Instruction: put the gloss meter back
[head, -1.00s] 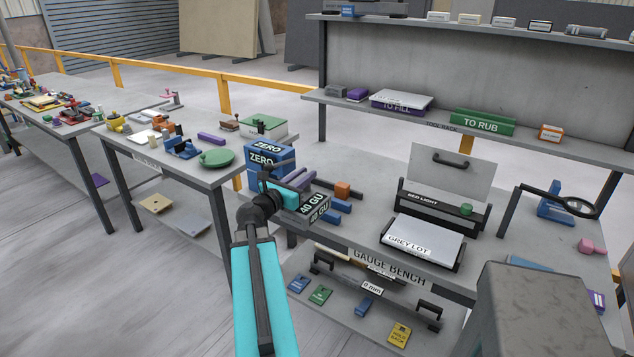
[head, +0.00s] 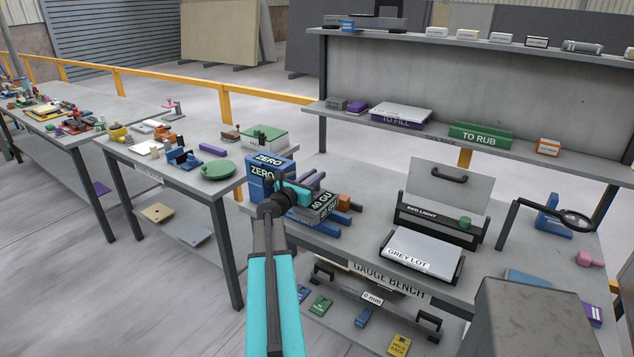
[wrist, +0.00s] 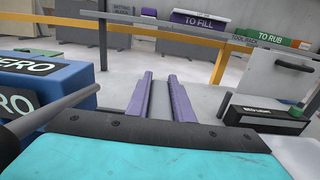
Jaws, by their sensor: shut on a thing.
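The jaw contact is too small to make out in the head view. A teal surface and a dark bolted band fill the bottom there. I cannot tell whether the meter touches the rails or bench.
The blue ZERO box (head: 269,174) stands close on the left, also in the wrist view (wrist: 35,90). The GREY LOT panel (head: 420,248) and RED LIGHT holder (head: 436,219) stand further right.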

